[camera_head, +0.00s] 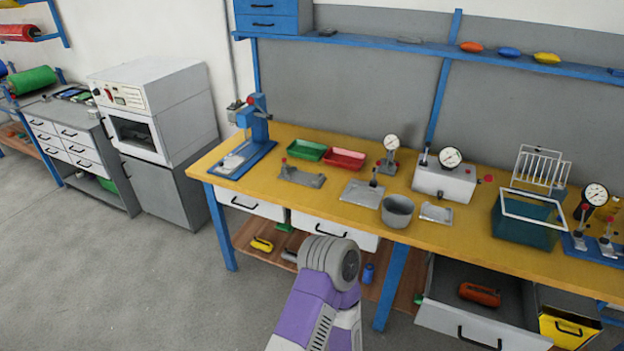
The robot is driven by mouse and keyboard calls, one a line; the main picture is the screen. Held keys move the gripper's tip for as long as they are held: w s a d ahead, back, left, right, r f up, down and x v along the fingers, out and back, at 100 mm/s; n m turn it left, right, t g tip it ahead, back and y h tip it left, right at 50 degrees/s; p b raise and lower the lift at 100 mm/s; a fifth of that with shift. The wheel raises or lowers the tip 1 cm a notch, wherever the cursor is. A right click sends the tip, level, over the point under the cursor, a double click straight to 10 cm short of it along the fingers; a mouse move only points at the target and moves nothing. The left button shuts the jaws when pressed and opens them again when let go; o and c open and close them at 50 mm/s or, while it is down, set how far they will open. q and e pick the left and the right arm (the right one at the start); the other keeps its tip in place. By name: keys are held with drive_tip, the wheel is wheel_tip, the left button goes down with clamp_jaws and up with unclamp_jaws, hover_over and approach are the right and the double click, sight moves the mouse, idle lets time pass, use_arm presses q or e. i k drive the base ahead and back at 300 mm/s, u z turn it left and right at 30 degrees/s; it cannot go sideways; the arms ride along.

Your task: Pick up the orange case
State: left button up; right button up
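An orange case (480,294) lies inside an open grey drawer (463,325) under the workbench at the lower right. It is a rounded, dark orange box, and nothing covers it. One of my purple and grey arms rises from the bottom middle, to the left of the drawer and apart from the case. Neither of my grippers shows in the head view.
The yellow workbench (330,212) carries a grey pot (397,212), trays, gauges and a green tank (525,225). A yellow drawer (568,327) stands open beside the grey one. A blue leg (391,287) is left of them. The floor at left is clear.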

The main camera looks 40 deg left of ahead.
sight(471, 291)
drive_tip(key=z, duration=0.85)
drive_tip(key=i, duration=0.85)
drive_tip(key=u, duration=2.9)
drive_tip(key=i, duration=0.5)
drive_tip(key=z, duration=0.05)
drive_tip(key=k, duration=0.5)
drive_tip(key=u, duration=1)
drive_tip(key=i, duration=0.25)
drive_tip(key=z, duration=2.8)
